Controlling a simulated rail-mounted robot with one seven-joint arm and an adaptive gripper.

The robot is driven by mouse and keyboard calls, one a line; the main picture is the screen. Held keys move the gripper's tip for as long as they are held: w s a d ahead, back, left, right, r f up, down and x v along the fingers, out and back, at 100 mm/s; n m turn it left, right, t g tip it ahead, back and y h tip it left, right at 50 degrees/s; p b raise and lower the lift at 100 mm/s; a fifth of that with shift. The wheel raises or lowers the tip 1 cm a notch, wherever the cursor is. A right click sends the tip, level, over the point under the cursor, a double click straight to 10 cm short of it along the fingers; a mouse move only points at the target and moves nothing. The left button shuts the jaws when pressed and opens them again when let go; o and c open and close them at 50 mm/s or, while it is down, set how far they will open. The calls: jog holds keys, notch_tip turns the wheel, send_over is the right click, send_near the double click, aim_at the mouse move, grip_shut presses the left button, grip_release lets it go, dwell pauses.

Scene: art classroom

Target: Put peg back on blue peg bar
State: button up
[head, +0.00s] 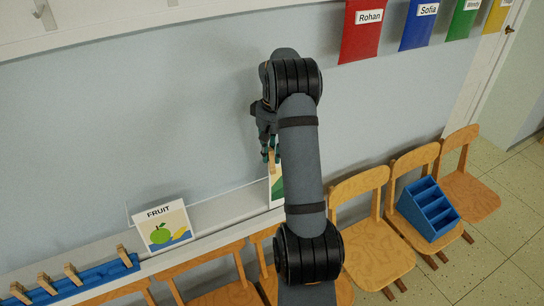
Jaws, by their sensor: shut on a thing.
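The blue peg bar (101,274) lies along the ledge at the lower left and carries several wooden pegs (73,273). My gripper (271,156) points down near the wall at the picture's middle. It is shut on a wooden peg (273,163), which hangs upright between the fingertips. A picture card (276,190) with some green stands just below the peg, partly hidden by my arm. I cannot tell whether the peg touches this card. The gripper is well to the right of the bar.
A FRUIT card (163,227) stands on the ledge between the bar and my gripper. Wooden chairs (377,250) line the ledge's front; one holds a blue sectioned tray (428,209). Coloured name pockets (361,30) hang at upper right. The wall left of my gripper is clear.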

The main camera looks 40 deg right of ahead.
jog(key=shift+w+r+p, duration=0.25)
jog(key=shift+r+p, duration=0.35)
jog(key=shift+r, duration=0.1)
jog(key=shift+w+r+p, duration=0.2)
jog(key=shift+r+p, duration=0.4)
jog(key=shift+r, duration=0.05)
jog(key=shift+w+r+p, duration=0.25)
jog(key=shift+r+p, duration=0.35)
jog(key=shift+r, duration=0.1)
jog(key=shift+c, duration=0.5)
jog(key=shift+s, duration=0.1)
jog(key=shift+s+b, duration=0.35)
jog(key=shift+s, duration=0.05)
jog(key=shift+s+a+r+b, duration=0.15)
jog(key=shift+s+r, duration=0.15)
jog(key=shift+s, duration=0.35)
jog(key=shift+s+a+r+b, duration=0.2)
jog(key=shift+s+r, duration=0.05)
jog(key=shift+s, duration=0.4)
jog(key=shift+s+a+r+b, duration=0.15)
jog(key=shift+s+r, duration=0.15)
jog(key=shift+s, duration=0.35)
